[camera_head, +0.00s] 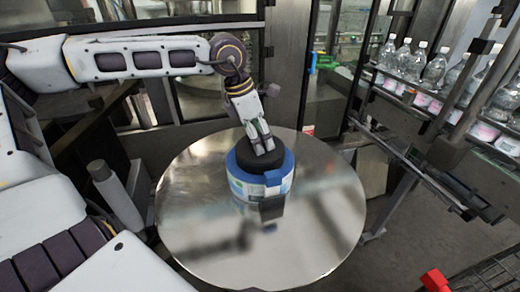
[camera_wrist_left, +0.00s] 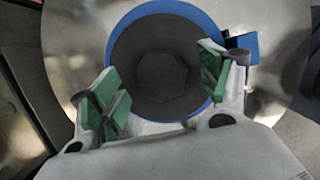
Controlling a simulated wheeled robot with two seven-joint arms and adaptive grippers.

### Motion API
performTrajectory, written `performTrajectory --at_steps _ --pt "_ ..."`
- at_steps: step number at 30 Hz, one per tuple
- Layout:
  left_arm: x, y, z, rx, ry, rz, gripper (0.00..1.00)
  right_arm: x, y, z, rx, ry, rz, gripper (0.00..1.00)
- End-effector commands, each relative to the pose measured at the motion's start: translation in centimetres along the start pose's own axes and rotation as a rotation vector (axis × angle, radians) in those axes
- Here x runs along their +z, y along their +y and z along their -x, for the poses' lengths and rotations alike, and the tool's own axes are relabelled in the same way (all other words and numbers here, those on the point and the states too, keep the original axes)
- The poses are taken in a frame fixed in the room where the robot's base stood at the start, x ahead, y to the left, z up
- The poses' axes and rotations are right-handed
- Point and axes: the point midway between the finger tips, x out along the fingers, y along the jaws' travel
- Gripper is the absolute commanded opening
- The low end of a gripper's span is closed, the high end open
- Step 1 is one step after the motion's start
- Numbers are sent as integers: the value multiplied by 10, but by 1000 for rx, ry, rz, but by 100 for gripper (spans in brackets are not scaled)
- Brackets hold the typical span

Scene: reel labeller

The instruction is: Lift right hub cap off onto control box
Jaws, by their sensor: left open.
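A black round hub cap (camera_head: 262,154) sits on top of a blue-and-white label reel (camera_head: 245,185) on a round steel table. In the left wrist view the dark cap (camera_wrist_left: 160,62) shows from above, with a raised polygonal centre and the blue reel rim (camera_wrist_left: 188,12) around it. In the left wrist view the open green-padded fingers (camera_wrist_left: 160,90) stand apart over the near part of the cap, one at each side. I cannot tell whether they touch it. My right gripper and the control box are not identifiable here.
The steel turntable (camera_head: 330,220) is mostly clear around the reel. A dark block (camera_head: 271,208) stands at the reel's front. A conveyor with several clear bottles (camera_head: 435,70) runs at the right. Machine frame posts (camera_head: 290,60) stand behind.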

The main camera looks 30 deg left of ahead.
Motion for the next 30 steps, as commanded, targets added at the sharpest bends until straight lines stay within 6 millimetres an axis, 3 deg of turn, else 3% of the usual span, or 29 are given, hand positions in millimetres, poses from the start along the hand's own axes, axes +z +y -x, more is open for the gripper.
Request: performTrajectory --at_steps 4,16,30 --pt "0 0 0 0 0 0 76 0 0 0 0 0 0 40" --pt "0 0 0 0 0 0 24 0 0 0 0 0 0 40" --pt "3 0 8 1 -3 0 23 0 1 -1 1 0 0 40"
